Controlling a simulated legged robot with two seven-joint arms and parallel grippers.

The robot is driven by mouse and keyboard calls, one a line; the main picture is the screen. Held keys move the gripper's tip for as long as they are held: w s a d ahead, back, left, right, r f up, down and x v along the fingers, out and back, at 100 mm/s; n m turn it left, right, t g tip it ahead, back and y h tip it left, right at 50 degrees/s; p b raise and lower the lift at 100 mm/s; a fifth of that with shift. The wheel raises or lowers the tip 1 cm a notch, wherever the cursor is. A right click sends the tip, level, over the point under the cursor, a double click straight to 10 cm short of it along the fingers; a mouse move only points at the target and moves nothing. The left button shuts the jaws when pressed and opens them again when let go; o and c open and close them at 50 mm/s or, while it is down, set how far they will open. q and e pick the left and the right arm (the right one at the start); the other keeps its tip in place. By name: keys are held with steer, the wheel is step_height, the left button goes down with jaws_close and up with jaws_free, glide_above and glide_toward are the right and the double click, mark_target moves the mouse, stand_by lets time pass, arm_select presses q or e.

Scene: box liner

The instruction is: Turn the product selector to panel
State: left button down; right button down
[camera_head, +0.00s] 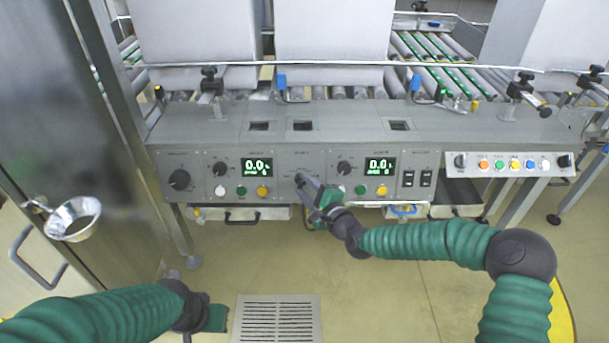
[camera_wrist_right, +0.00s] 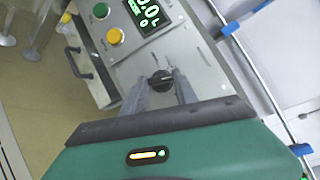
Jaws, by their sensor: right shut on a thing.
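A small black selector knob (camera_wrist_right: 160,81) sits on the grey control panel, between my right gripper's two grey fingers in the right wrist view. My right gripper (camera_head: 304,181) reaches up to the middle of the panel in the head view and is shut on this knob; its fingertips also show in the right wrist view (camera_wrist_right: 163,76). The fingers hide most of the knob in the head view. The knob's label and positions are too small to read. My left gripper (camera_head: 216,318) hangs low at the left, away from the panel, and its fingers cannot be made out.
The control panel (camera_head: 283,160) also carries round black dials, lit green displays and coloured buttons. A separate button box (camera_head: 515,163) is at the right. Rollers (camera_head: 420,48) lie behind. A steel cabinet (camera_head: 50,100) with a metal cup (camera_head: 73,219) stands left.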

steer(key=n+g+h+p, duration=0.1)
steer(key=n+p, duration=0.3)
steer(key=p, duration=0.2)
steer(key=r+n+g+h+p, duration=0.1)
steer(key=n+g+p, duration=0.1)
steer(key=n+p, duration=0.2)
steer(key=r+n+g+h+p, duration=0.1)
steer(key=n+g+h+p, duration=0.1)
steer(key=p, duration=0.6)
steer(key=shift+w+a+r+n+p, duration=0.15)
steer(key=shift+w+a+n+p, duration=0.15)
steer(key=shift+n, duration=0.6)
steer(key=shift+w+a+n+g+h+p, duration=0.15)
steer(key=shift+n+g+h+p, duration=0.25)
steer(key=shift+n+h+p, duration=0.9)
steer(key=c, duration=1.2)
jaws_free()
steer(key=shift+c, duration=0.2)
steer(key=shift+o, duration=1.4)
steer(key=shift+f, duration=0.2)
steer(key=shift+s, duration=0.2)
